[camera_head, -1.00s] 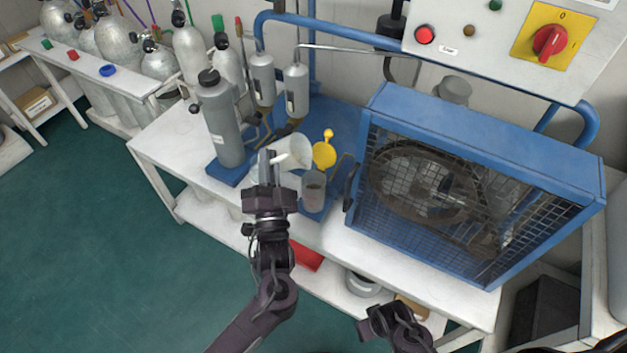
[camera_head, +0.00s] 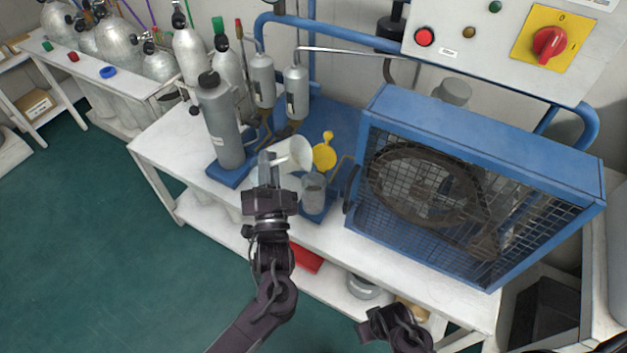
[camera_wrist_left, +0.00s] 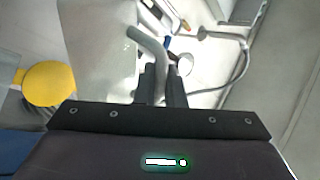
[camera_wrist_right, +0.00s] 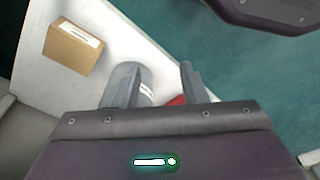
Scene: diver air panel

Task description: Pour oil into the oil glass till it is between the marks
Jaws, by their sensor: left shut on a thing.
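My left gripper (camera_head: 266,172) is shut on the handle of a whitish translucent jug (camera_head: 296,152). The jug is tilted, its wide mouth towards the right, above and beside the oil glass (camera_head: 313,193). The oil glass is a clear cup on the blue base at the compressor's left side. I cannot make out its marks or an oil level. In the left wrist view the jug (camera_wrist_left: 95,45) fills the upper left and the fingers (camera_wrist_left: 160,85) close on its grey handle. My right gripper (camera_wrist_right: 158,85) is open and empty, low by the table's front edge.
A yellow round part (camera_head: 324,155) stands just behind the glass. The blue caged compressor (camera_head: 480,130) is close on the right. A grey cylinder (camera_head: 220,125) and smaller filters (camera_head: 297,92) stand behind left. A cardboard box (camera_wrist_right: 73,47) lies on the lower shelf.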

